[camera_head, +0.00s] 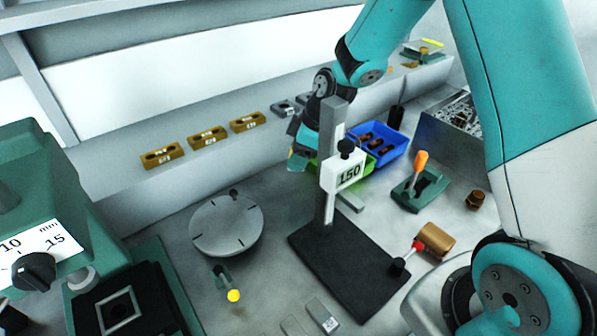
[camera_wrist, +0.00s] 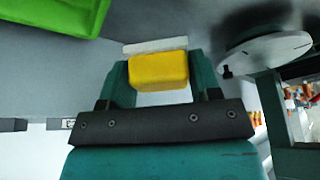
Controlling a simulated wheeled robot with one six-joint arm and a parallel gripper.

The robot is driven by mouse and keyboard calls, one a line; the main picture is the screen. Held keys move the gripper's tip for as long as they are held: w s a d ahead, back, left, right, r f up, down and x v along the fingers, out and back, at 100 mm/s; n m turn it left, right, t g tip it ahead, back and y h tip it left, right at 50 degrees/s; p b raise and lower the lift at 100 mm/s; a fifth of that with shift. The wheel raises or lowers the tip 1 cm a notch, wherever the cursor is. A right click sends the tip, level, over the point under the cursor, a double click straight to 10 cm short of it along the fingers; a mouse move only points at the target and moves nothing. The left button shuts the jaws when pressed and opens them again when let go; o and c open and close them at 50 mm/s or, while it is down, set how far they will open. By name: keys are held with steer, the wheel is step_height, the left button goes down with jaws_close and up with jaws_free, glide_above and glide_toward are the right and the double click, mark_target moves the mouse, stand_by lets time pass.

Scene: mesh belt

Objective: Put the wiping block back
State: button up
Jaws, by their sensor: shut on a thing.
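The wiping block is a yellow block (camera_wrist: 158,70) held between the two green fingers of my gripper (camera_wrist: 160,76) in the wrist view. A pale strip (camera_wrist: 155,46) shows just beyond its far edge; I cannot tell whether it is part of the block. In the head view my gripper (camera_head: 299,158) hangs behind and left of the black-based stand, above the bench. Only a small bit of yellow shows there, and the rest of the block is hidden. The block appears clear of the bench.
The stand marked 150 (camera_head: 329,190) rises close to my gripper. A green tray (camera_wrist: 55,14) and a blue bin (camera_head: 402,141) lie to its right in the head view. A round grey plate (camera_head: 226,222) sits front left. Several brass blocks (camera_head: 207,138) line the back ledge.

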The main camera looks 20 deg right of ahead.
mark_target(294, 184)
step_height(294, 184, down, 6)
steer(key=shift+f+p, duration=0.25)
steer(key=shift+p, duration=0.1)
steer(key=shift+f, duration=0.1)
steer(key=o, duration=0.5)
steer(key=shift+f, duration=0.1)
steer(key=shift+c, duration=0.2)
steer(key=shift+o, duration=0.8)
steer(key=shift+r, duration=0.45)
steer(key=b+v, duration=0.1)
steer(key=v, duration=1)
steer(key=shift+r+b, duration=0.3)
steer(key=shift+s+d, duration=0.1)
